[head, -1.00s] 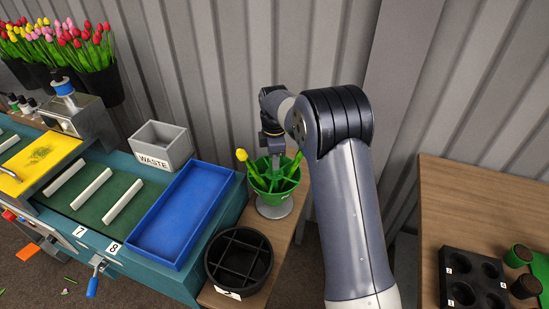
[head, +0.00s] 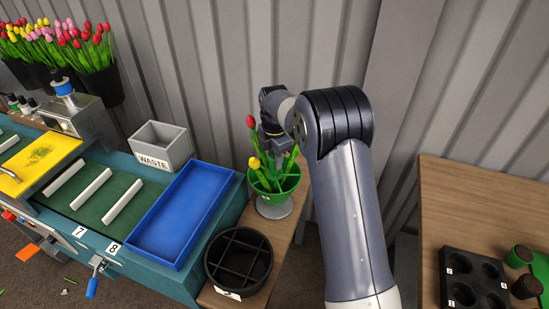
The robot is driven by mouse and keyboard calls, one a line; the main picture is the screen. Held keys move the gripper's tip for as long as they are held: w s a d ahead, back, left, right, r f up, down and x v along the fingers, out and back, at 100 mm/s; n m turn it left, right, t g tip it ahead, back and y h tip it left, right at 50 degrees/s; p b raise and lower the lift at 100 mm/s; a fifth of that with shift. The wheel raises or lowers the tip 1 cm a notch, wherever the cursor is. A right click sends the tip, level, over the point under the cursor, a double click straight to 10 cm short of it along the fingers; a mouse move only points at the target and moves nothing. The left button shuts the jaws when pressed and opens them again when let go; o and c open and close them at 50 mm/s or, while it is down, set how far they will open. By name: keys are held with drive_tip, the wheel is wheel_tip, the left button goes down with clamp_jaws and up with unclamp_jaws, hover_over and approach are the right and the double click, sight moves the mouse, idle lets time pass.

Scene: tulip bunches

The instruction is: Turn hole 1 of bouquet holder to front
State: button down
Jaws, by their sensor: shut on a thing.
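The bouquet holder (head: 272,197) is a green bowl on a grey round foot. It stands on the narrow wooden table beside the blue tray. A red tulip (head: 251,122) stands up at its back left and a yellow tulip (head: 254,163) stands at its left front. More green stems and leaves show in it. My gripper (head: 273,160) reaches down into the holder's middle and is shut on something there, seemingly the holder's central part. The fingertips are partly hidden by tulips and leaves. I cannot read the hole numbers at this size.
A black divided pot (head: 238,292) stands just in front of the holder. The blue tray (head: 150,243) and the grey WASTE bin (head: 178,160) are to the left. A black tray with holes (head: 444,262) lies on the right table. A corrugated wall is close behind.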

drive_tip(key=shift+r+n, duration=0.1)
drive_tip(key=shift+n, duration=0.2)
idle(0.4)
drive_tip(key=c, duration=1.1)
unclamp_jaws()
wheel_tip(320, 180, up, 11)
drive_tip(key=shift+f+b, duration=0.15)
drive_tip(key=shift+b, duration=0.45)
drive_tip(key=shift+f, duration=0.1)
wheel_tip(320, 180, down, 11)
drive_tip(key=shift+r+p, duration=0.15)
drive_tip(key=shift+p, duration=0.45)
drive_tip(key=shift+r, duration=0.1)
